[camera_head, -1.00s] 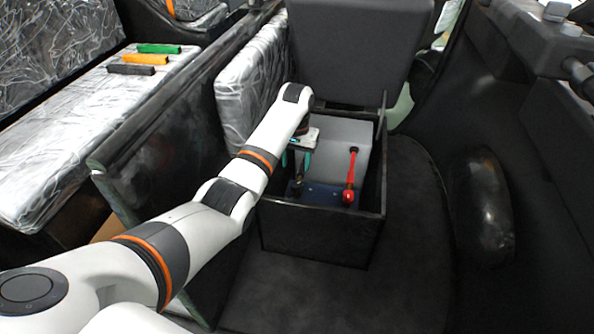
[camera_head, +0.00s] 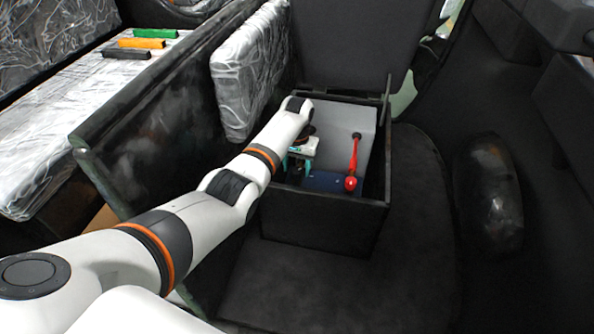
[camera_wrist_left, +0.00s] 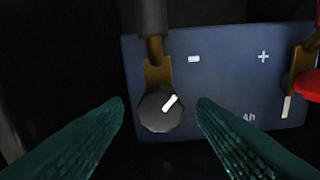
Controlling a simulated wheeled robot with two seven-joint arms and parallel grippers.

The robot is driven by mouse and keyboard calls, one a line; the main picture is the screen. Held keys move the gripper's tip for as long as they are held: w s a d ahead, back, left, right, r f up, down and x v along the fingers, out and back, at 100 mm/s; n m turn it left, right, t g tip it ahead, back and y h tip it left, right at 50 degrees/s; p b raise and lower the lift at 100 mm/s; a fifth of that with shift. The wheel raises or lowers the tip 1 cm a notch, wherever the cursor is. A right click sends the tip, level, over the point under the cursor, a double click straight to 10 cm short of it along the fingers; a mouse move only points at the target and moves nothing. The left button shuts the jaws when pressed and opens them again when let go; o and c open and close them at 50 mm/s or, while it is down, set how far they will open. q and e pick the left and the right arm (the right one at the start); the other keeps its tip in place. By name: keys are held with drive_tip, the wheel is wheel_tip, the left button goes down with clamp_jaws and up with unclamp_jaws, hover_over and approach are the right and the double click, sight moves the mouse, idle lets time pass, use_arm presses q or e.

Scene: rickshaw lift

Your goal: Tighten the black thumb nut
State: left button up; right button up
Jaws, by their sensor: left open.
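The black thumb nut (camera_wrist_left: 161,110) sits on the brass terminal lug at the minus side of the blue battery (camera_wrist_left: 225,80). It has a white mark on its face. My left gripper (camera_wrist_left: 160,105) is open, with its two teal fingers on either side of the nut in the left wrist view, apart from it. In the head view my left gripper (camera_head: 294,164) is down inside the black box (camera_head: 322,222), above the left part of the battery (camera_head: 325,182). The nut is hidden or too small to make out there. My right gripper is not in view.
A red cable with a red terminal cap (camera_head: 351,183) runs along the box's right side; its red part also shows in the left wrist view (camera_wrist_left: 306,84). The box's lid (camera_head: 350,45) stands open behind. Green, orange and black blocks (camera_head: 127,53) lie on the bench at left.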

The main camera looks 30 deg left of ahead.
use_arm(q)
drive_tip(key=shift+f, duration=0.4)
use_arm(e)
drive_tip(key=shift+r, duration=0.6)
use_arm(q)
drive_tip(key=c, duration=1)
